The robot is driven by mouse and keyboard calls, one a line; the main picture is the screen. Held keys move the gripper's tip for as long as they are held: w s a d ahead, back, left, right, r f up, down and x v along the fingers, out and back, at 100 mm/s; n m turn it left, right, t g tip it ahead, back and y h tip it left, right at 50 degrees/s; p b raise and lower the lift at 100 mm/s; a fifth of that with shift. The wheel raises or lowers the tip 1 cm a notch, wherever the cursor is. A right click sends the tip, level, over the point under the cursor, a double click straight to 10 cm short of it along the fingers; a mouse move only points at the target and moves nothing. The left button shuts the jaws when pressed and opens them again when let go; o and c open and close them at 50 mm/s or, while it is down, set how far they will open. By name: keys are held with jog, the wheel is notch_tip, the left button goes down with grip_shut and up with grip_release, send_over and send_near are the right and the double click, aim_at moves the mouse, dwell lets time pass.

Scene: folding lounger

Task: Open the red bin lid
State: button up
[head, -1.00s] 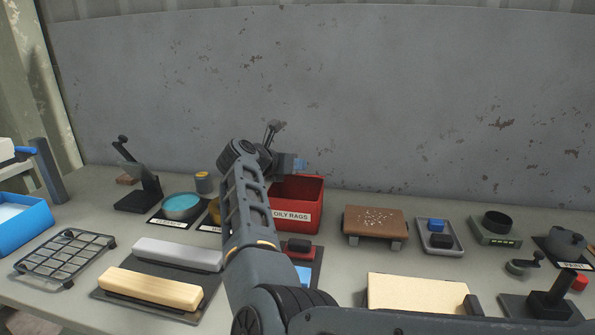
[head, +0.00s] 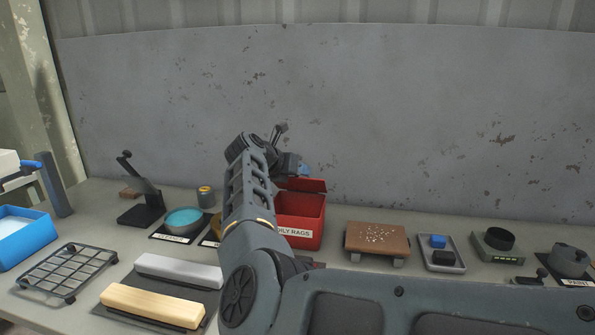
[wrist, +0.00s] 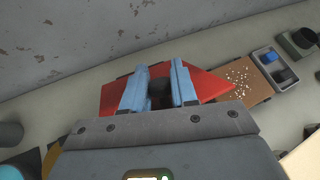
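The red bin (head: 300,222) stands on the bench with a white OILY RAGS label on its front. Its red lid (head: 305,185) is tilted up at the back, and the dark interior shows below it. In the wrist view a red surface (wrist: 205,84) lies beyond and below the fingers. My gripper (head: 303,169) is above the lid at the back of the bin. In the wrist view its blue fingers (wrist: 160,82) are apart, with a dark round piece between them. I cannot tell whether they touch the lid or that piece.
A brown wooden stand (head: 377,238) is just right of the bin, then a grey tray (head: 458,266) with small blocks. A blue-filled bowl (head: 184,219) is to the left. The grey wall (head: 420,120) rises close behind.

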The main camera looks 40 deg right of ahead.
jog(key=o, duration=0.3)
jog(key=shift+o, duration=0.2)
jog(key=b+v, duration=0.1)
jog(key=v, duration=0.6)
jog(key=shift+a+r, duration=0.2)
jog(key=shift+a, duration=0.15)
jog(key=shift+a, duration=0.1)
